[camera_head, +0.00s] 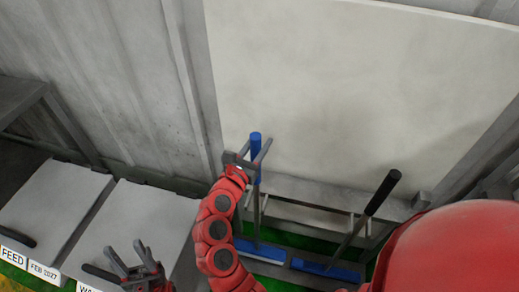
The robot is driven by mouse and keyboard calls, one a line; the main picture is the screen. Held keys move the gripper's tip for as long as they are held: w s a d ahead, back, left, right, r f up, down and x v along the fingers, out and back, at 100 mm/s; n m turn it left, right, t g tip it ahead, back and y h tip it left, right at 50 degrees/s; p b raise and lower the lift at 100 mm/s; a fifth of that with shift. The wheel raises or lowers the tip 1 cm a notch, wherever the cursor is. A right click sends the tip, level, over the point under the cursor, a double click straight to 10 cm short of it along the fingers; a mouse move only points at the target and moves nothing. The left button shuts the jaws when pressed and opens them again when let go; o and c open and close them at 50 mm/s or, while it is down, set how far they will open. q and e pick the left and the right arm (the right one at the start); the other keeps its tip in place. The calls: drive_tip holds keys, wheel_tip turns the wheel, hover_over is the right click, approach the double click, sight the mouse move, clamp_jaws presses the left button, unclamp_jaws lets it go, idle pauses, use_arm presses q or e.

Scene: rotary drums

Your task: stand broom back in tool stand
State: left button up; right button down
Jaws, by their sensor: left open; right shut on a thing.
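A broom with a blue handle (256,139) stands almost upright at the centre. Its thin shaft runs down towards a blue head (258,249) low in the tool stand. My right gripper (252,158) is shut on the blue handle near its top. The tool stand (300,212) is a grey frame with short pegs against the wall. Whether the broom rests fully in it I cannot tell. My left gripper (130,262) is open and empty, low at the left over the pale lids.
A second tool with a black handle (383,192) leans in the right part of the stand, above another blue head (325,270). Pale lids (135,228) with dark handles and labels lie at the left. A large cream panel (350,95) stands behind. My red body covers the lower right.

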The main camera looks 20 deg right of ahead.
wheel_tip(320, 180, down, 3)
drive_tip(key=shift+f, duration=0.2)
drive_tip(key=c, duration=0.9)
unclamp_jaws()
drive_tip(key=shift+f, duration=0.1)
drive_tip(key=shift+c, duration=0.2)
drive_tip(key=o, duration=0.4)
drive_tip(key=shift+s, duration=0.1)
drive_tip(key=shift+o, duration=0.2)
